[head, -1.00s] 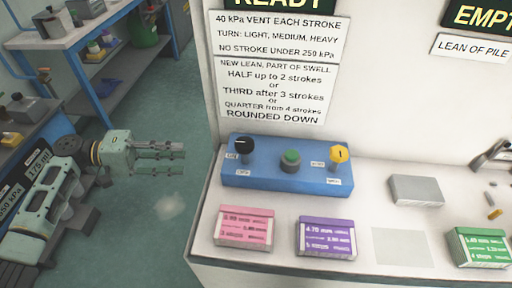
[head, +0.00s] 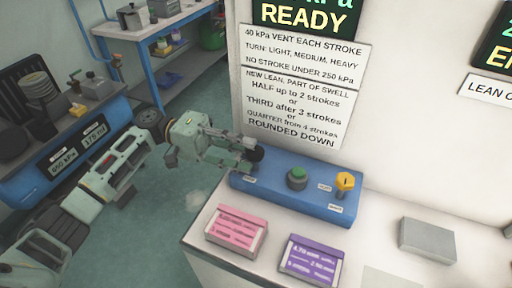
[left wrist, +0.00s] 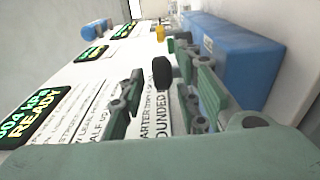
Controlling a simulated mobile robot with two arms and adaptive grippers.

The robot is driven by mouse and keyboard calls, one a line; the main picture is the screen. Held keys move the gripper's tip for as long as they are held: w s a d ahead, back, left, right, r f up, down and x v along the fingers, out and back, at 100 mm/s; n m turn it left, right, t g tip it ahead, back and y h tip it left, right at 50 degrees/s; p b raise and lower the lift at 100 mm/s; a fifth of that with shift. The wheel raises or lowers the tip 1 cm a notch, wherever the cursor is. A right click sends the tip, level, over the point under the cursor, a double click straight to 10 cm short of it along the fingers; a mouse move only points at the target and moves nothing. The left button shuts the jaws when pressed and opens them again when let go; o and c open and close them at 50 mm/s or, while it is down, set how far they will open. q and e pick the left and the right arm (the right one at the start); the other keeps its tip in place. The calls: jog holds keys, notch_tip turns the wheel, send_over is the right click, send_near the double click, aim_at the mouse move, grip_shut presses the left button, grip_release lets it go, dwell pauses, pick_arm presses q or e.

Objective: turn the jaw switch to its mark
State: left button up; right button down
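A blue control box (head: 290,200) stands on the white bench. At its left end is a black knob (head: 257,154), which I take as the jaw switch; its labels are too small to read. My left gripper (head: 248,154) is at this knob, its fingers open. In the left wrist view the knob (left wrist: 162,72) stands between the fingertips of the gripper (left wrist: 165,95), with a gap to the left finger; contact with the right finger is unclear. The knob's pointer and mark are hidden. My right gripper is not in view.
The box also carries a green button (head: 297,178) and a yellow knob (head: 344,183). A pink card box (head: 236,232) and a purple one (head: 312,259) lie in front, a grey block (head: 428,240) to the right. A sign panel (head: 300,85) rises behind.

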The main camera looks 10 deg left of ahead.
pick_arm(q)
jog(key=shift+s+d+r, duration=0.1)
jog(key=shift+s+d, duration=0.05)
jog(key=shift+d, duration=1.25)
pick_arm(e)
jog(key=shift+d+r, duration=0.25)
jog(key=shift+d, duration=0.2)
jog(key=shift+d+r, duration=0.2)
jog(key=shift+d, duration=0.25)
pick_arm(q)
jog(key=c, duration=0.7)
grip_shut()
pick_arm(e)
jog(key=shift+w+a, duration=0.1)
